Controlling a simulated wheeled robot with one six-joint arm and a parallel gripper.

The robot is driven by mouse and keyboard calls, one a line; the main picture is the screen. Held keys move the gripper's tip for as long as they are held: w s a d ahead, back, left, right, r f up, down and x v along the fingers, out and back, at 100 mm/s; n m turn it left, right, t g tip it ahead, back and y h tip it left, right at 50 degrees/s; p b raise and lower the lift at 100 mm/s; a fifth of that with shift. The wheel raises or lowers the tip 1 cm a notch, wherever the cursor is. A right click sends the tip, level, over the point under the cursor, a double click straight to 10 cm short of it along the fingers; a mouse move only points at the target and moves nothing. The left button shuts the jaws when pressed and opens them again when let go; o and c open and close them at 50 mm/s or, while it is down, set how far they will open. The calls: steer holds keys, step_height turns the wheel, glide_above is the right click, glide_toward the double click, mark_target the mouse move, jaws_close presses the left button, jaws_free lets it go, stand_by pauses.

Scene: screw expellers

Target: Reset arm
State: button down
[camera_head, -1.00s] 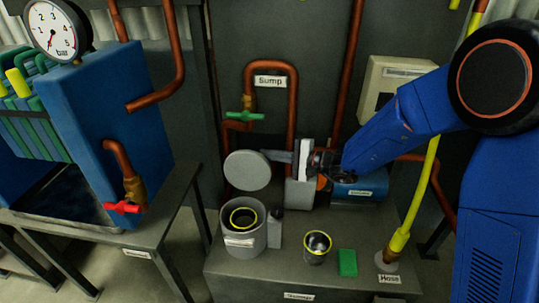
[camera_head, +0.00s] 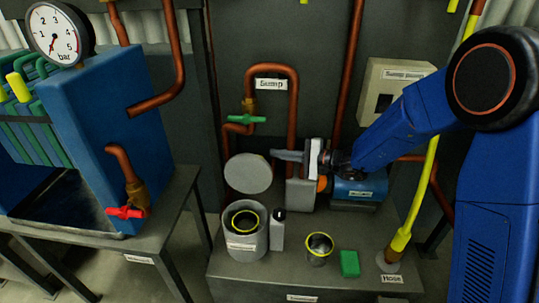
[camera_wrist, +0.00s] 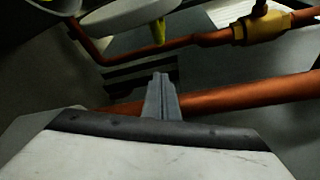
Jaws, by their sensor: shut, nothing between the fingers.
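My blue arm (camera_head: 410,120) reaches in from the right of the head view, its forearm sloping down to the left. My gripper (camera_head: 274,153) points left from a white wrist part, beside the upper right of a round grey lid (camera_head: 248,173). In the wrist view, my gripper (camera_wrist: 161,76) shows as two grey fingers pressed together, with nothing between them. The fingers appear in front of copper pipes there. I cannot tell the exact gap between the fingertips and the lid.
A copper Sump pipe (camera_head: 292,110) with a green-handled valve (camera_head: 245,119) stands behind my gripper. A blue pump (camera_head: 358,188) sits below my wrist. The low bench holds a grey bucket (camera_head: 262,242), a small cup (camera_head: 319,248), a green block (camera_head: 349,263) and a yellow hose (camera_head: 416,205).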

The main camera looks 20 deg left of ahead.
steer(key=s+d+r+n+g+h, duration=0.15)
steer(key=s+d+r, duration=0.25)
steer(key=s+d, duration=0.5)
steer(key=s+d+r+n+g+h, duration=0.1)
steer(key=s+d+r+n+h, duration=0.2)
steer(key=s+d, duration=0.65)
steer(key=s+d+t+h, duration=0.3)
steer(key=s+d+h, duration=0.3)
steer(key=d, duration=1)
steer(key=s+d+n+t+h, duration=0.1)
steer(key=s+d+t+h, duration=0.2)
steer(key=d, duration=1.3)
steer(key=s+h, duration=0.2)
steer(key=s, duration=0.2)
steer(key=shift+d+r+h, duration=0.15)
steer(key=shift+r+h, duration=0.2)
steer(key=shift+s+n, duration=0.1)
steer(key=shift+n, duration=0.15)
